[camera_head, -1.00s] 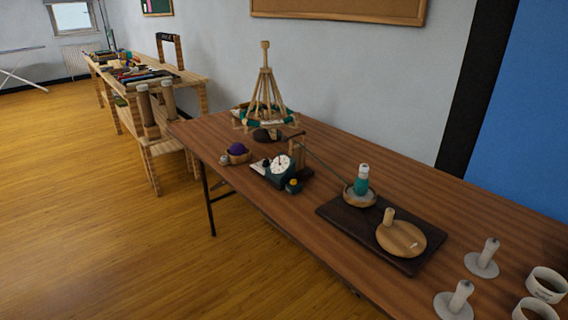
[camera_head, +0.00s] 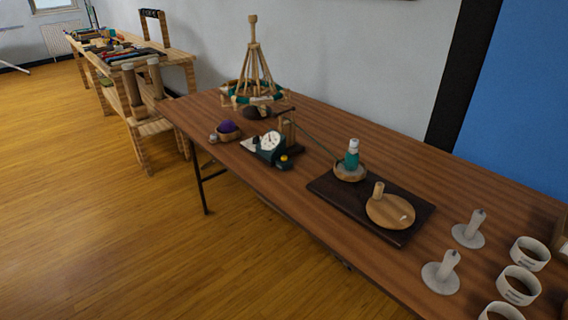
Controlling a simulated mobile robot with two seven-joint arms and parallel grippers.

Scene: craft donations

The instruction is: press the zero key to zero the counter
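A small dark teal device with a round white dial, which looks like the counter (camera_head: 269,142), sits near the front edge of the brown table, left of centre. A yellow knob or key (camera_head: 284,158) shows at its right front corner. I cannot make out a zero key or the reading at this size. A thin dark line runs from a wooden post beside the counter to a teal and white spool (camera_head: 352,154) in a wooden dish. Neither of my grippers is in view.
A purple ball in a wooden bowl (camera_head: 220,137) sits left of the counter. A wooden yarn swift (camera_head: 252,75) stands behind. A dark board (camera_head: 330,193) holds a wooden disc (camera_head: 391,211). White pegs (camera_head: 440,273) and labelled rings (camera_head: 518,285) stand at right. The floor (camera_head: 110,230) in front is clear.

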